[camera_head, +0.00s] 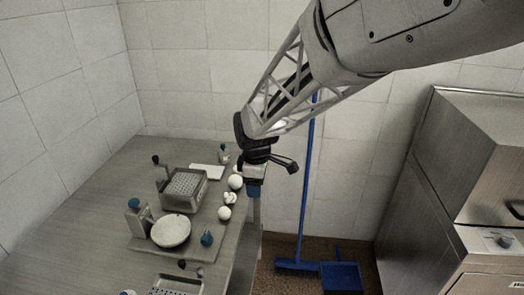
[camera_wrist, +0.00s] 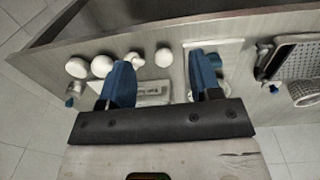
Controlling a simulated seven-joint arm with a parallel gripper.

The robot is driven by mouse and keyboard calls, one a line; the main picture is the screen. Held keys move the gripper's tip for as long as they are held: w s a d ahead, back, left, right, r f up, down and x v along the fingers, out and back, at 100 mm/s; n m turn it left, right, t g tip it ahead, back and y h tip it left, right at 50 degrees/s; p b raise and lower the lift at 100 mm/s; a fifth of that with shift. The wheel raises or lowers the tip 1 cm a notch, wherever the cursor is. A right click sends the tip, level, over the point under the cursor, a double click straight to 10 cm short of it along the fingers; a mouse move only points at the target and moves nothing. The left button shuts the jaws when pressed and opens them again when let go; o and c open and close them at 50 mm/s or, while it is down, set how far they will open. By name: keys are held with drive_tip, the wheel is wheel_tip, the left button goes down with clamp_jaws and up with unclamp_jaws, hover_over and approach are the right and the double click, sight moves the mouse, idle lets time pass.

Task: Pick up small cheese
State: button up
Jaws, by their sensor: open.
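Several small white rounded pieces lie in a row along the table's right edge in the head view: one at the back (camera_head: 236,181), one in the middle (camera_head: 230,198) and one nearer (camera_head: 224,213). I cannot tell which is the small cheese. In the wrist view, white pieces show at the left (camera_wrist: 77,68) and above the gap between the fingers (camera_wrist: 163,57). My gripper (camera_head: 254,188) is beside the row at the table's right edge. Its blue fingers (camera_wrist: 162,82) are open, and I see nothing held between them.
A perforated metal basket (camera_head: 184,188) stands behind a white round dish (camera_head: 171,230) on the table (camera_head: 110,210). Another basket (camera_head: 178,286) is at the front. A blue broom (camera_head: 306,190) and dustpan (camera_head: 341,277) are on the floor to the right, near a steel appliance (camera_head: 450,180).

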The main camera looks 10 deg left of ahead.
sight(224, 209)
drive_tip(key=a+f+n, duration=0.1)
drive_tip(key=a+f, duration=0.1)
drive_tip(key=a, duration=0.1)
drive_tip(key=w+a+f+n, duration=0.1)
drive_tip(key=a+f+n, duration=0.1)
drive_tip(key=a, duration=0.2)
drive_tip(key=w+a+f+n, duration=0.1)
drive_tip(key=a+f, duration=0.2)
drive_tip(key=a, duration=0.1)
drive_tip(key=shift+n+g, duration=0.3)
drive_tip(key=shift+d, duration=0.1)
drive_tip(key=shift+f, duration=1.3)
drive_tip(key=shift+s+f, duration=0.1)
drive_tip(key=shift+f, duration=2.55)
drive_tip(key=c, duration=0.7)
